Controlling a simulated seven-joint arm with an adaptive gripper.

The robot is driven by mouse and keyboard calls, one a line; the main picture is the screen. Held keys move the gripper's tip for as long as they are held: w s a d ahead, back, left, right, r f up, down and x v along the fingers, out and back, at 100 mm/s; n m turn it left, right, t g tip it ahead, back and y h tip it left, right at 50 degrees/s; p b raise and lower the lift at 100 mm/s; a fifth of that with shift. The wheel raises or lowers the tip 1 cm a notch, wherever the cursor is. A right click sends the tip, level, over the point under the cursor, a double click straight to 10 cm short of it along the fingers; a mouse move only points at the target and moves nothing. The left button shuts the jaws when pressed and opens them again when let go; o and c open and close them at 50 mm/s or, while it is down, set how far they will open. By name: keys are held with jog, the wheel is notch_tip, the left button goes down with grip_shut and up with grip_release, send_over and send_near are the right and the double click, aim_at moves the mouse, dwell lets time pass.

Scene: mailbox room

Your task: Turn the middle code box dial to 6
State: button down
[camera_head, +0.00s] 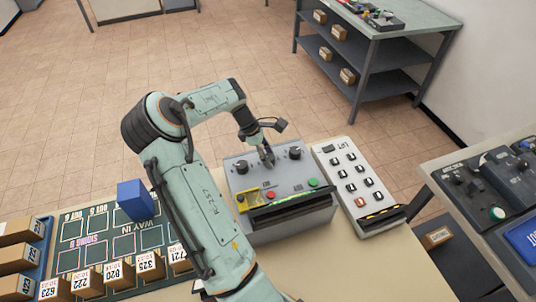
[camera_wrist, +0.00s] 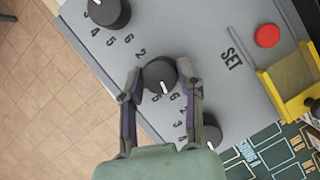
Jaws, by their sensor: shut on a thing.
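The grey code box (camera_head: 283,178) stands on the table with three black dials on its top. My gripper (camera_head: 267,157) reaches down onto the middle dial. In the wrist view, the middle dial (camera_wrist: 160,72) sits between the two fingers of my gripper (camera_wrist: 161,82), which are shut on its sides. Its white mark points down the wrist picture, toward the gripper's palm; a digit that looks like 6 is printed just below, but small and partly hard to read. The right dial (camera_head: 294,152) and the left dial (camera_head: 242,167) stand free on either side.
On the box front are a red button (camera_head: 271,195), a green button (camera_head: 314,182) and a yellow holder (camera_head: 248,201). A white keypad panel (camera_head: 352,178) stands close right. Left are a blue block (camera_head: 135,200), a green board (camera_head: 90,232) and several numbered boxes.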

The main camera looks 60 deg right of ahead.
dwell(0.4)
jog(key=c, duration=0.7)
grip_release()
jog(key=v, duration=1.2)
